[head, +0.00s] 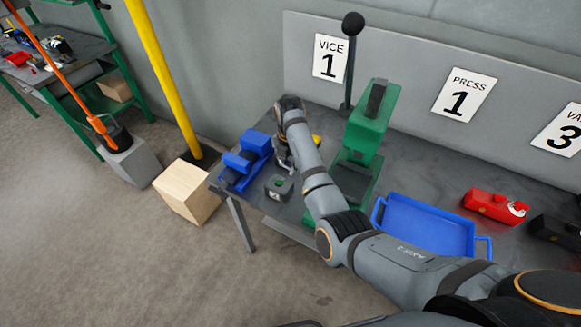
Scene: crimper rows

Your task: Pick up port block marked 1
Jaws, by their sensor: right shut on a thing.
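My right gripper (284,163) is between the blue vice and the green press, low over the bench. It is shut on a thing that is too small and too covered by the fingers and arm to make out. A small dark grey port block (279,188) with a green-ringed hole sits on the bench just in front of the gripper. Its white label looks like a 2, but it is tiny. No block with a clear 1 shows. My left gripper is not in view.
The blue vice (245,160) is left of the gripper, the tall green press (370,125) right. A yellow thing (317,140) shows behind my arm. A blue tray (425,205), a red device (494,206) and a black one (555,232) lie further right. A wooden box (185,190) stands on the floor.

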